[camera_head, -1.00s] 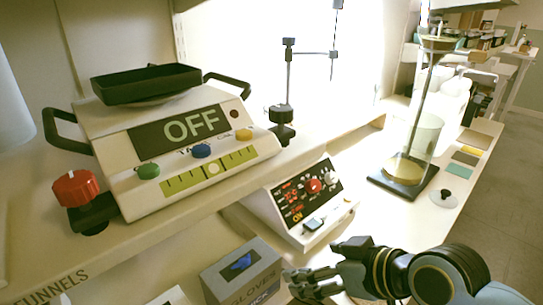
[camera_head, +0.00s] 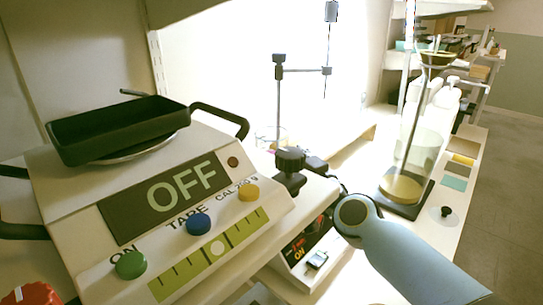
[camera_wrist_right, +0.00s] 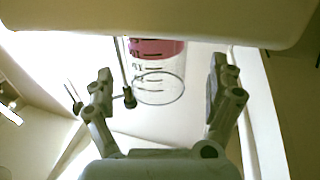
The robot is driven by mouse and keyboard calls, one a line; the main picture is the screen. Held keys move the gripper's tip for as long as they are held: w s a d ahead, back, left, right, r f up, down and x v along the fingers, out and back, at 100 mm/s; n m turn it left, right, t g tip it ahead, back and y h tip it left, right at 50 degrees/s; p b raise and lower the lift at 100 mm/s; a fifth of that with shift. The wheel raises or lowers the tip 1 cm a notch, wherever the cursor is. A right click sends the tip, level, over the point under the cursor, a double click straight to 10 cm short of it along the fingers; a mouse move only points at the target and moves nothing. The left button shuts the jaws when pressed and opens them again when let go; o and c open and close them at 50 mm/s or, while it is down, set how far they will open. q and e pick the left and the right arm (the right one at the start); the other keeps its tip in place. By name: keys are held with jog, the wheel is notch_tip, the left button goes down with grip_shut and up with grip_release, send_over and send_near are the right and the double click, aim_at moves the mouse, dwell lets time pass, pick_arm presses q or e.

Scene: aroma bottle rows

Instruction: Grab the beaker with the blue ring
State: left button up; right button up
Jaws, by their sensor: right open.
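In the right wrist view a clear glass beaker (camera_wrist_right: 158,86) with black graduation marks and a pink band or contents stands ahead, between the fingers' lines and apart from them. No blue ring can be made out on it. My right gripper (camera_wrist_right: 172,88) is open and empty in that view. In the head view my right arm reaches in from the right, and its dark wrist end is beside the stand's black knob; its fingers cannot be made out there. A faint glass rim (camera_head: 268,137) shows behind the balance. My left gripper is not in view.
A balance (camera_head: 190,220) reading OFF, with a black pan (camera_head: 115,128), fills the left. A thin metal stand (camera_head: 278,95) rises behind it. A glass cylinder (camera_head: 408,160) stands at right. In the wrist view, a pale slab (camera_wrist_right: 150,20) hangs across the top.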

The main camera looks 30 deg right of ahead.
jog(key=w, duration=0.4)
jog(key=shift+w+d, duration=0.1)
jog(key=shift+w, duration=0.05)
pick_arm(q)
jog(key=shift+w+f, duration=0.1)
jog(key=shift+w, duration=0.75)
pick_arm(e)
jog(key=c, duration=0.4)
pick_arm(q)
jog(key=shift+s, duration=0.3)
pick_arm(e)
jog(key=c, duration=1)
